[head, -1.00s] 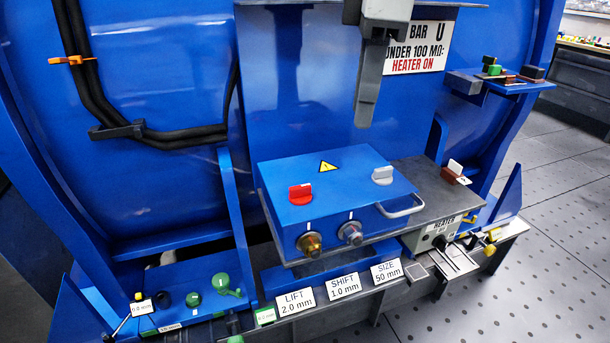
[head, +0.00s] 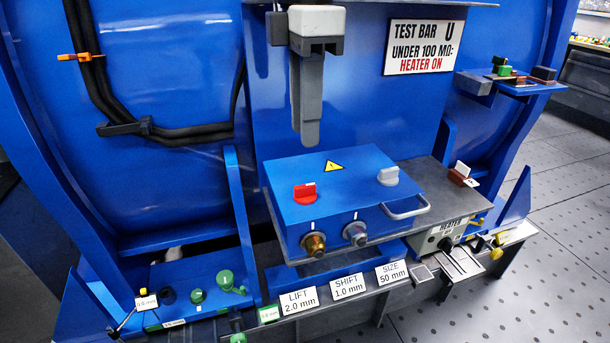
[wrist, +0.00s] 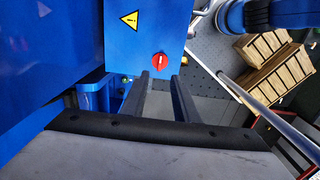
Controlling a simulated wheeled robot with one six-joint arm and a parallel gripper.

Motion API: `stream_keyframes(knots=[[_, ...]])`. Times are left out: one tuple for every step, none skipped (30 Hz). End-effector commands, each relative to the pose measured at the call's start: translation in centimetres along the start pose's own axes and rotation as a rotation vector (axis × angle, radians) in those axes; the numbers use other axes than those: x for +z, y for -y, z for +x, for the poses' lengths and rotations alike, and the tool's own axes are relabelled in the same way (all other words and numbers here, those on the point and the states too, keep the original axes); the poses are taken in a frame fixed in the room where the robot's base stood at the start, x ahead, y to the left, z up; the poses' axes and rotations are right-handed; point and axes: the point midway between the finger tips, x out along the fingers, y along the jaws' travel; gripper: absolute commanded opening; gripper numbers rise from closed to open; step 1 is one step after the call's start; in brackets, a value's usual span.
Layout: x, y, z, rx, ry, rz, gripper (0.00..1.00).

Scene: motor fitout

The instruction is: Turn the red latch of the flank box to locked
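The flank box (head: 345,205) is blue with a yellow warning triangle on its top. Its red latch (head: 304,193) sits at the top's left side, with its raised grip running roughly left to right. A grey latch (head: 389,176) sits at the right. My gripper (head: 307,140) hangs above the box, its fingers pointing down, apart from the red latch. In the wrist view my gripper (wrist: 161,80) is open and empty, with a gap between its fingers. The red latch (wrist: 160,61) shows just beyond the fingertips, between them, with a white mark on its face.
Brass and grey connectors (head: 314,243) stick out of the box's front, and a metal handle (head: 408,208) is at its right. The heater unit (head: 441,238) stands at the right. Label plates (head: 348,286) line the front edge. Black cables (head: 150,130) run up at the left.

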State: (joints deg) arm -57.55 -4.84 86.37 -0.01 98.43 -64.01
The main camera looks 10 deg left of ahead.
Motion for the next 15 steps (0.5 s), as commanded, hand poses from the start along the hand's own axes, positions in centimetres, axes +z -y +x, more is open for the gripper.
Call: stream_keyframes(knots=[[0.0, 0.1, 0.9, -0.003, 0.002, 0.0, 0.27], [0.0, 0.1, 1.5, -0.003, 0.001, 0.0, 0.27], [0.0, 0.1, 2.2, -0.003, 0.001, 0.0, 0.27], [0.0, 0.1, 2.7, -0.003, 0.002, 0.0, 0.27], [0.0, 0.0, 3.2, -0.002, 0.001, 0.0, 0.27], [0.0, 0.1, 4.0, -0.004, 0.002, 0.001, 0.27], [0.0, 0.1, 4.5, -0.002, 0.001, 0.001, 0.27], [0.1, 0.1, 5.0, -0.003, 0.001, 0.001, 0.27], [0.0, 0.1, 5.7, -0.003, 0.001, 0.001, 0.27], [0.0, 0.0, 6.2, -0.002, 0.001, 0.001, 0.27], [0.0, 0.1, 6.7, -0.003, 0.001, 0.001, 0.27], [0.0, 0.1, 7.2, -0.002, 0.001, 0.001, 0.27], [0.1, 0.1, 7.7, -0.002, 0.001, 0.001, 0.27], [0.0, 0.1, 8.1, -0.002, 0.001, 0.001, 0.27], [0.0, 0.1, 8.6, -0.002, 0.001, 0.001, 0.27]])
